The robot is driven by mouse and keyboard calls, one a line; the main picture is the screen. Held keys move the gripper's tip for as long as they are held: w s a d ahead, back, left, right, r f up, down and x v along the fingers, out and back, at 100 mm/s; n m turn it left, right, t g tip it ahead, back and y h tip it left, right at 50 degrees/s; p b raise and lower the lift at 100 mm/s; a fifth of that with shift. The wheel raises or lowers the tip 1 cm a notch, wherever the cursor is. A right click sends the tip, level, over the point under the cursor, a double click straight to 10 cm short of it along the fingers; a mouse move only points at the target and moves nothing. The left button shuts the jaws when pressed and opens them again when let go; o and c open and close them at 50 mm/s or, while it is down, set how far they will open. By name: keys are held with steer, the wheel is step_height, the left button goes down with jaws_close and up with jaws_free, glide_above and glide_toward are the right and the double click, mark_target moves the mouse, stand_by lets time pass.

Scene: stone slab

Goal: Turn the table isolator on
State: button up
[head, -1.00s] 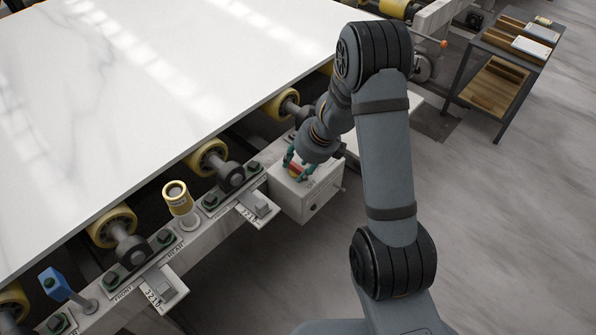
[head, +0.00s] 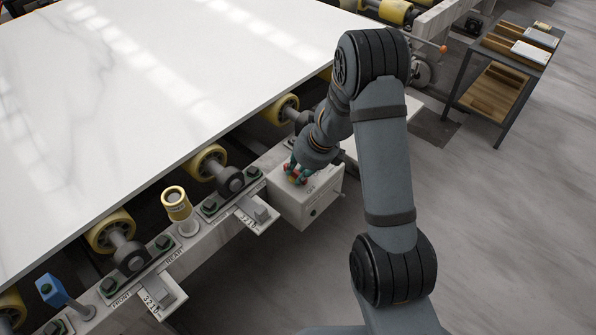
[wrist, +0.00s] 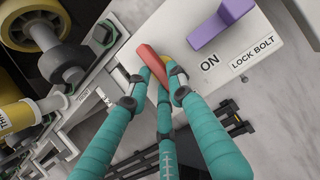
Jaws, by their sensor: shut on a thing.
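The table isolator is a white box (head: 315,200) on the side rail of the slab table, with a red handle (wrist: 151,62) on its top face. A yellow part shows beside the handle. The word "ON" (wrist: 209,63) is printed to the right of the handle in the wrist view. My gripper (wrist: 158,86) has teal fingers and is shut on the red handle, with fingers on both sides of it. In the head view my gripper (head: 298,176) is over the top of the box and hides most of the handle.
A purple handle (wrist: 220,24) by a "LOCK BOLT" label sits close to the red one. A yellow canister (head: 176,205), a blue-topped post (head: 53,285) and rollers line the rail to the left. The white slab (head: 150,100) lies behind. Floor in front is clear.

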steer(key=shift+p, duration=0.3)
jaws_close()
steer(key=n+p, duration=0.2)
steer(key=n+g+y+p, duration=0.1)
steer(key=shift+w+d+r+n, duration=0.2)
steer(key=shift+d+r+n, duration=0.05)
steer(key=shift+n, duration=0.15)
steer(key=n+p, duration=0.1)
steer(key=n+g+p, duration=0.1)
steer(key=n, duration=0.1)
steer(key=n+g+p, duration=0.1)
steer(key=shift+w+d+f+n, duration=0.15)
steer(key=shift+w+n, duration=0.15)
steer(key=shift+n, duration=0.1)
steer(key=n+g, duration=0.1)
steer(key=n, duration=0.3)
steer(key=shift+w+f+g+b, duration=0.2)
steer(key=shift+w+g+b, duration=0.1)
steer(key=shift+w+g, duration=0.1)
steer(key=n, duration=0.2)
steer(key=n+g+h+b, duration=0.1)
steer(key=n, duration=0.2)
steer(key=shift+w+r+g, duration=0.1)
steer(key=shift+w+g, duration=0.1)
steer(key=shift+g, duration=0.1)
steer(key=shift+n+b, duration=0.3)
steer(key=o, duration=0.9)
jaws_free()
